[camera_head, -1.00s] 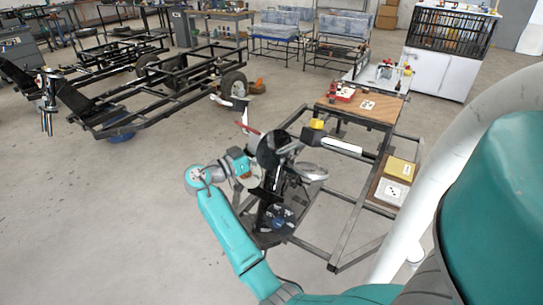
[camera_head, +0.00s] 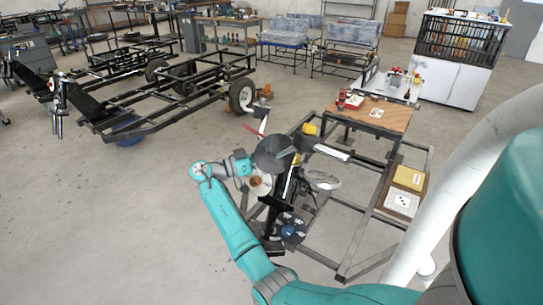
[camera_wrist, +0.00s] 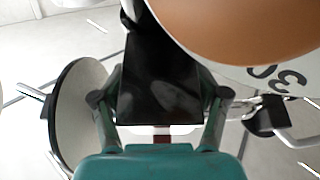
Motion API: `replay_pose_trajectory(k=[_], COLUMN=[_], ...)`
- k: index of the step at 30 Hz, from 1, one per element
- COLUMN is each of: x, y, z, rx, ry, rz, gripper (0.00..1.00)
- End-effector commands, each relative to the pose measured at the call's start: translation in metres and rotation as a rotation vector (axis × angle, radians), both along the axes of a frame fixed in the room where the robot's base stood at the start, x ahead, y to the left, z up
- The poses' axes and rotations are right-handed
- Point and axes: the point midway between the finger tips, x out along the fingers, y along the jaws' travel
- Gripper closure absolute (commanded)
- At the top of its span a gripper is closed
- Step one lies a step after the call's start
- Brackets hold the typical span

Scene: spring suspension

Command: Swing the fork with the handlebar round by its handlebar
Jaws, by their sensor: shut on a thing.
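The fork with the handlebar (camera_head: 275,155) stands upright on the near left end of a black metal frame in the head view. A dark round part sits at its top, and a black and white bar (camera_head: 333,152) reaches right from it. My gripper (camera_head: 262,185) is at the fork's left side, its fingers mostly hidden there. In the wrist view, my gripper (camera_wrist: 160,95) has a finger on each side of a flat black part of the handlebar (camera_wrist: 158,75) and is shut on it. An orange-brown round surface fills the upper right.
A wheeled black chassis (camera_head: 170,95) stands behind at left. The floor at left is clear.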

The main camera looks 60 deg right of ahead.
Motion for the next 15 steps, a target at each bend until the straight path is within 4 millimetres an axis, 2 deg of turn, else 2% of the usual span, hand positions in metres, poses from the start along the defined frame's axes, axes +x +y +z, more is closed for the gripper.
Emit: replay_pose_trajectory(k=[1, 2, 3, 4, 15], x=[-0.001, -0.0012, -0.0012, -0.0012, 0.0011], y=[-0.0021, -0.0021, -0.0021, -0.0021, 0.0006], z=[-0.0001, -0.0001, -0.0001, -0.0001, -0.0003], rx=[-0.001, -0.001, 0.0, 0.0, 0.0], ry=[-0.002, -0.002, -0.001, -0.001, -0.001], rz=[0.0, 0.0, 0.0, 0.0, 0.001], gripper=[0.91, 0.24, 0.14, 0.08, 0.08])
